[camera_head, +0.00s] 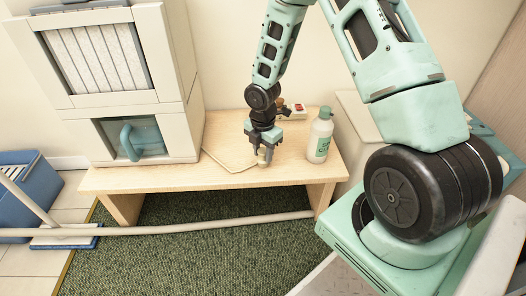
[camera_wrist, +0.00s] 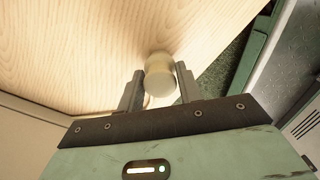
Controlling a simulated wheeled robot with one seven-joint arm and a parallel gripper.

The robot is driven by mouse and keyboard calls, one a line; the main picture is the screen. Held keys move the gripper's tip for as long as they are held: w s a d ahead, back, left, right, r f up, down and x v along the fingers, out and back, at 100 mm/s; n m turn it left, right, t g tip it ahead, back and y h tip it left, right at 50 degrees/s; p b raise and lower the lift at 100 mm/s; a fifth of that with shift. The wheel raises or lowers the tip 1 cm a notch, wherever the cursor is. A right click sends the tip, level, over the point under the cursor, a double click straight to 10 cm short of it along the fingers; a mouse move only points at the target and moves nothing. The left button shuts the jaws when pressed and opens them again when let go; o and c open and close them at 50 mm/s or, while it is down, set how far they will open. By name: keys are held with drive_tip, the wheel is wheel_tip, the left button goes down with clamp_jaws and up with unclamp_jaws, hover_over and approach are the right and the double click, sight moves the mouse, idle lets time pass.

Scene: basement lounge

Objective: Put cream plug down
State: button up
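The cream plug (camera_wrist: 160,82) is a short, pale cylinder between the two fingers of my gripper (camera_wrist: 160,88) in the wrist view. Both fingers press against its sides, so my gripper is shut on it. In the head view my gripper (camera_head: 263,148) points down over the front middle of the wooden bench (camera_head: 180,178), with the plug (camera_head: 263,158) low between the fingertips. The plug is at or just above the bench top; I cannot tell whether it touches.
A white bottle (camera_head: 320,138) with a green label stands right of my gripper. A small box with a red switch (camera_head: 294,111) lies behind it. A flat cream sheet (camera_head: 228,155) lies to the left, beside a large cream machine (camera_head: 150,90). Bare bench shows at the front left.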

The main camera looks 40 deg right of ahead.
sight(263, 150)
drive_tip(key=shift+o, duration=1.1)
drive_tip(key=shift+r, duration=0.1)
wheel_tip(263, 150, up, 12)
drive_tip(key=p, duration=0.7)
drive_tip(key=shift+o, duration=0.3)
drive_tip(key=shift+r, duration=0.1)
drive_tip(key=o, duration=0.5)
